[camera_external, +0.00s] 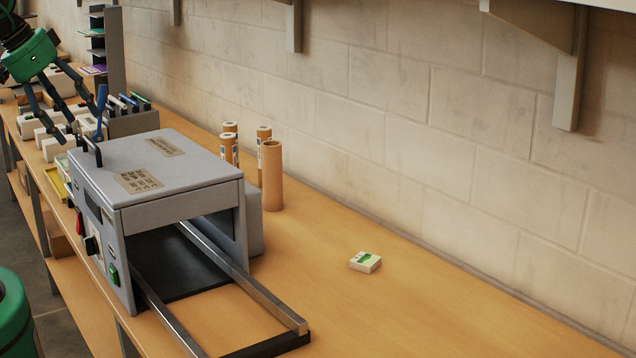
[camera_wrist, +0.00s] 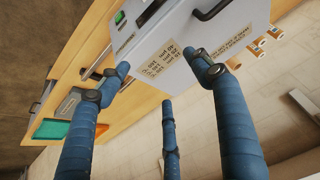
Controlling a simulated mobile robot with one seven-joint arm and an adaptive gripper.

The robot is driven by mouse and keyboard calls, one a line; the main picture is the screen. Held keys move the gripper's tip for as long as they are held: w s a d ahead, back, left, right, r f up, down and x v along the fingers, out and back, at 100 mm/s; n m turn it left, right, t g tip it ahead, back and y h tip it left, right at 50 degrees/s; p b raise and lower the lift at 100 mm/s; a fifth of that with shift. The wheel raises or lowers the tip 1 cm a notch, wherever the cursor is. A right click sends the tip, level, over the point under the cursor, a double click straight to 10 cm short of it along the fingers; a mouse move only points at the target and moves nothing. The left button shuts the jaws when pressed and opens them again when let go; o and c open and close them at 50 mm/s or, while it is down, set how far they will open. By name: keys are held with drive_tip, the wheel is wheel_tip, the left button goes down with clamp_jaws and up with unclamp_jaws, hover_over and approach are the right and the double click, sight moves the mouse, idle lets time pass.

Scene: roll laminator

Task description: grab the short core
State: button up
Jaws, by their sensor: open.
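Several brown cardboard cores stand upright behind the laminator. A plain, wider core (camera_external: 273,176) stands in front, and narrower cores with printed labels (camera_external: 229,149) stand behind it. I cannot tell for sure which is the short core, as the laminator and other cores hide some lower parts. The cores show small at the right of the wrist view (camera_wrist: 276,33). My gripper (camera_external: 58,118) is at the upper left, over the far side of the bench and away from the cores. Its fingers (camera_wrist: 163,78) are spread and empty, with the laminator beyond them in the wrist view.
The grey laminator (camera_external: 165,175) stands between my gripper and the cores, its rails (camera_external: 240,275) pointing forward. White boxes (camera_external: 55,148) and an organizer (camera_external: 133,122) stand at the far left. A small white-green box (camera_external: 365,262) lies on the clear right bench. Wall brackets (camera_external: 568,90) overhang.

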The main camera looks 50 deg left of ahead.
drive_tip(key=w+a+r+g+p, duration=0.1)
drive_tip(key=w+a+r, duration=0.3)
drive_tip(key=w, duration=0.9)
drive_tip(key=w+a+r+p, duration=0.2)
drive_tip(key=w+a, duration=0.5)
drive_tip(key=w, duration=0.7)
drive_tip(key=w+a+f+p, duration=0.1)
drive_tip(key=w+a+f, duration=0.3)
drive_tip(key=w+a, duration=0.25)
drive_tip(key=w+a+f+g+y, duration=0.1)
drive_tip(key=w+a+f, duration=0.3)
drive_tip(key=w+a, duration=0.3)
drive_tip(key=w+a+f+p, duration=0.1)
drive_tip(key=w+a+f, duration=0.35)
drive_tip(key=w, duration=0.45)
drive_tip(key=g+h+p, duration=0.1)
drive_tip(key=g+p, duration=0.2)
drive_tip(key=p, duration=0.4)
approach(272, 143)
drive_tip(key=shift+n, duration=0.4)
drive_tip(key=f, duration=0.5)
drive_tip(key=shift+w+a+f, duration=0.15)
drive_tip(key=shift+a+f, duration=0.05)
drive_tip(key=shift+a, duration=0.15)
drive_tip(key=shift+w+d+f+g+p, duration=0.1)
drive_tip(key=shift+d+f+g+p, duration=0.2)
drive_tip(key=shift+d+f, duration=0.2)
drive_tip(key=shift+f, duration=0.2)
